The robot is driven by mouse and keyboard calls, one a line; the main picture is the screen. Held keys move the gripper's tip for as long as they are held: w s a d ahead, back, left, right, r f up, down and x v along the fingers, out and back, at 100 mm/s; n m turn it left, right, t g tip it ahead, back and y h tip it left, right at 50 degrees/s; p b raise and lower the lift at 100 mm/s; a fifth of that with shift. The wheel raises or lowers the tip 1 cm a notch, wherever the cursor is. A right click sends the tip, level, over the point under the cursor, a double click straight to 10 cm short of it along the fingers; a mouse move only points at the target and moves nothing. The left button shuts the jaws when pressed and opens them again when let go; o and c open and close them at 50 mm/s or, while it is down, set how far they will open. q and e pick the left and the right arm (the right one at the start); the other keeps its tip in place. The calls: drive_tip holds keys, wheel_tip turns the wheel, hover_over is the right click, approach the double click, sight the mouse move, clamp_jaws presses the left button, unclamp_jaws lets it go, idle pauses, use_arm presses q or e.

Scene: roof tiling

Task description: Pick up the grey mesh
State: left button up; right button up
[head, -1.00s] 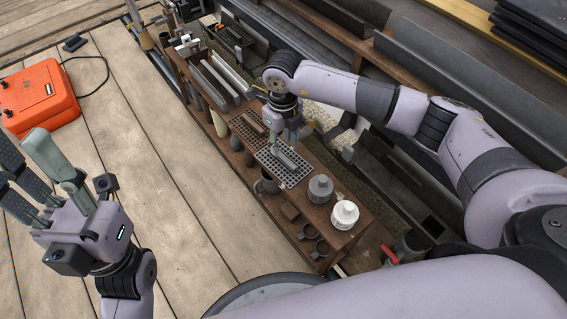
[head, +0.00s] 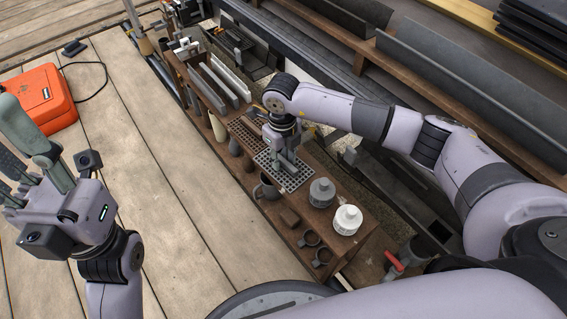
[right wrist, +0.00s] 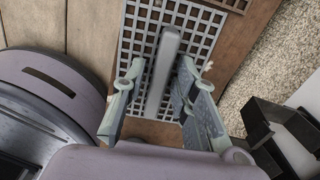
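The grey mesh (head: 292,180) is a flat square grid with a raised bar handle on the bench shelf. In the right wrist view it shows as a grey grid (right wrist: 200,28) with its handle (right wrist: 163,70) running between my fingers. My right gripper (head: 283,160) is over the mesh. In the right wrist view its two fingers (right wrist: 158,105) stand apart, one on each side of the handle, with gaps visible. Finger contact with the grid is not clear. My left gripper (head: 25,160) is at the left, empty, with fingers spread, partly cut off by the picture edge.
A brown grid (head: 245,132) lies just behind the mesh. A grey pot (head: 321,193), a white pot (head: 347,220) and a dark mug (head: 267,188) stand close by on the wooden bench (head: 345,245). An orange case (head: 40,98) sits on the plank floor.

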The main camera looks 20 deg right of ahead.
clamp_jaws()
idle(0.3)
